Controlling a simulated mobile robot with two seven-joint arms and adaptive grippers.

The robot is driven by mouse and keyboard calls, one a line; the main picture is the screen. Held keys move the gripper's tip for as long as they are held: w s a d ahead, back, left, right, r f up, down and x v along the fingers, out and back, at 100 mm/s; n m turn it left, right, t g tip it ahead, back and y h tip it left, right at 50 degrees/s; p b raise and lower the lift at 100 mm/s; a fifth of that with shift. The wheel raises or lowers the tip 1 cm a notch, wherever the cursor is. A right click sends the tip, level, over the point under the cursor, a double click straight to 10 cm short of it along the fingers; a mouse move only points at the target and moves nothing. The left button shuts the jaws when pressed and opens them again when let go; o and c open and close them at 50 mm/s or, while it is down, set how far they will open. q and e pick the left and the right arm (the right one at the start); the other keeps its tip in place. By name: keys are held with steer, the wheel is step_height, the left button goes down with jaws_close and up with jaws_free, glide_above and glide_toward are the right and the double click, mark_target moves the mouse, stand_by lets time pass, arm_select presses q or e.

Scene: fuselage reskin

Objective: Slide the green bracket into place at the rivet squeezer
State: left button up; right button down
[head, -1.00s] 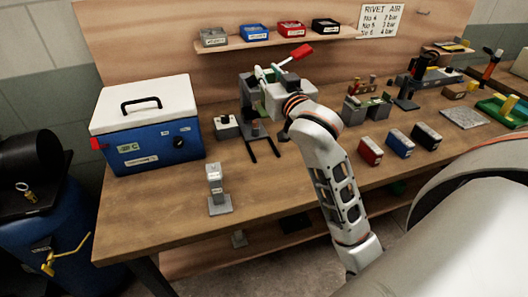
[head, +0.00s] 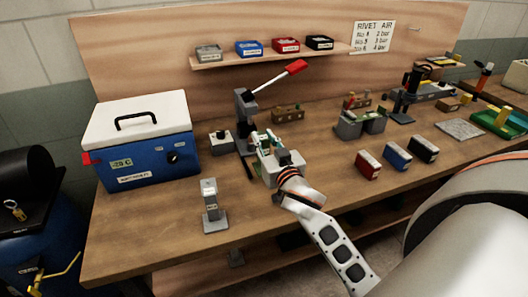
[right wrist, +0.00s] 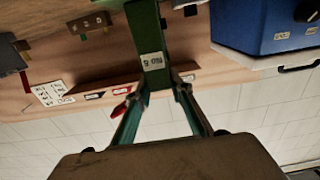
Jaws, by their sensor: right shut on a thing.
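The green bracket (right wrist: 145,45) with a small white label fills the middle top of the right wrist view. My right gripper (right wrist: 158,88) is shut on it, one teal finger on each side. In the head view my right gripper (head: 264,148) is just right of and in front of the rivet squeezer (head: 244,118), a grey upright tool with a red-tipped lever. The bracket is small there and mostly hidden by the gripper. I cannot tell whether it touches the squeezer. My left gripper is not in view.
A blue cooler box (head: 150,155) stands left of the squeezer, with a small grey box (head: 220,142) between. A grey stand (head: 213,207) is at the front. Red, blue and black boxes (head: 397,156) lie to the right.

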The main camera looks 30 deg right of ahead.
mark_target(265, 152)
step_height(265, 152, down, 4)
steer(key=shift+r+b, duration=0.2)
steer(key=shift+b, duration=0.2)
steer(key=shift+f, duration=0.1)
steer(key=shift+f, duration=0.1)
steer(key=c, duration=1.8)
jaws_free()
steer(key=shift+f, duration=0.1)
steer(key=shift+s+a, duration=0.1)
steer(key=shift+s, duration=0.15)
steer(key=shift+b+v, duration=0.65)
steer(key=shift+v, duration=5.1)
